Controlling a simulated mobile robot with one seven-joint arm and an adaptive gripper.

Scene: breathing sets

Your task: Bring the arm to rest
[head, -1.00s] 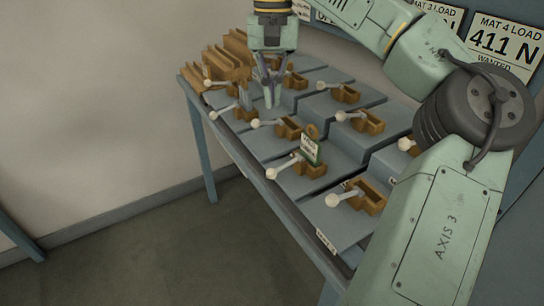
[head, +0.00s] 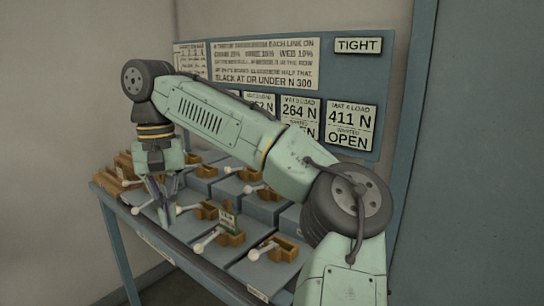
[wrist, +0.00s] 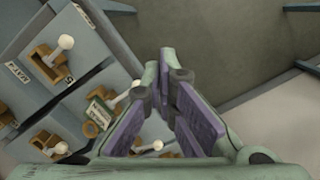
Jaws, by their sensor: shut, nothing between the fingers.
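My arm is pale green and reaches from the lower right across the head view. My gripper (head: 164,214) points down over the left part of the blue-grey table, near its front edge. In the wrist view its purple-padded fingers (wrist: 172,82) come together at the tips, with nothing held. The gripper hangs close above the wooden blocks with white-knobbed levers; I cannot tell whether it touches any.
Wooden lever blocks (head: 281,249) stand in rows on grey stepped plates. One carries a green-edged tag (head: 228,217). A board behind bears load signs (head: 352,120) and a "TIGHT" sign (head: 358,46). Open floor (wrist: 250,70) lies beyond the table edge in the wrist view.

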